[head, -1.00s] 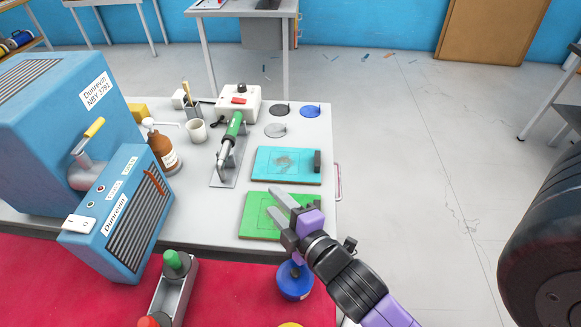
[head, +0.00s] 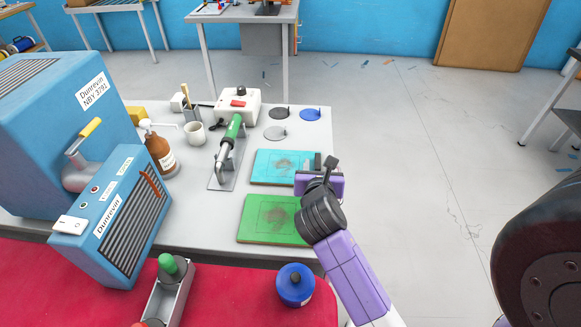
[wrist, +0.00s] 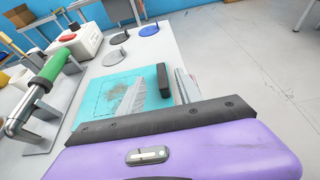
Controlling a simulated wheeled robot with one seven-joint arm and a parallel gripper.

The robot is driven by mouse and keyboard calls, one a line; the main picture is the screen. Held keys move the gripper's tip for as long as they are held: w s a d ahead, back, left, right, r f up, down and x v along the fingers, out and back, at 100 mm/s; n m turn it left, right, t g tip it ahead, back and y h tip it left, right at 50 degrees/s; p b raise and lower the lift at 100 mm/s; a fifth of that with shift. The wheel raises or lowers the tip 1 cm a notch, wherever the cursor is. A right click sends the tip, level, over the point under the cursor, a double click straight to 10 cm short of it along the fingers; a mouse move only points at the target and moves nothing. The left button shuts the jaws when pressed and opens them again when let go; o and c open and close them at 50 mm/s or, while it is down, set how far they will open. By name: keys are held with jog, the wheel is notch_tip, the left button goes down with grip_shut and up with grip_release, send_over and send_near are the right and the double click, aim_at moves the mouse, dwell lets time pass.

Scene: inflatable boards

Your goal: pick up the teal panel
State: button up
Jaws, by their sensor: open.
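The teal panel (head: 275,166) lies flat on the grey bench, with a brownish scuffed patch in a marked square. It also shows in the wrist view (wrist: 90,100). A dark upright block (wrist: 163,78) stands at its right end. My gripper (wrist: 160,84) is open and empty above the panel's right end. In the wrist view, one finger appears left of the block and the other right of it, past the panel's edge. Whether either finger touches is unclear. In the head view, my wrist hides the fingertips and the panel's lower right corner.
A green panel (head: 272,220) lies nearer on the bench. A green-handled hot tool (head: 232,130) on its stand is to the left. Round discs (head: 276,132) lie behind. A blue pot (head: 295,283) stands on the red surface. Open floor is to the right.

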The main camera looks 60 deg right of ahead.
aim_at(318, 160)
jog(key=x, duration=0.6)
jog(key=shift+s+a+f, duration=0.1)
jog(key=shift+f, duration=0.15)
grip_shut()
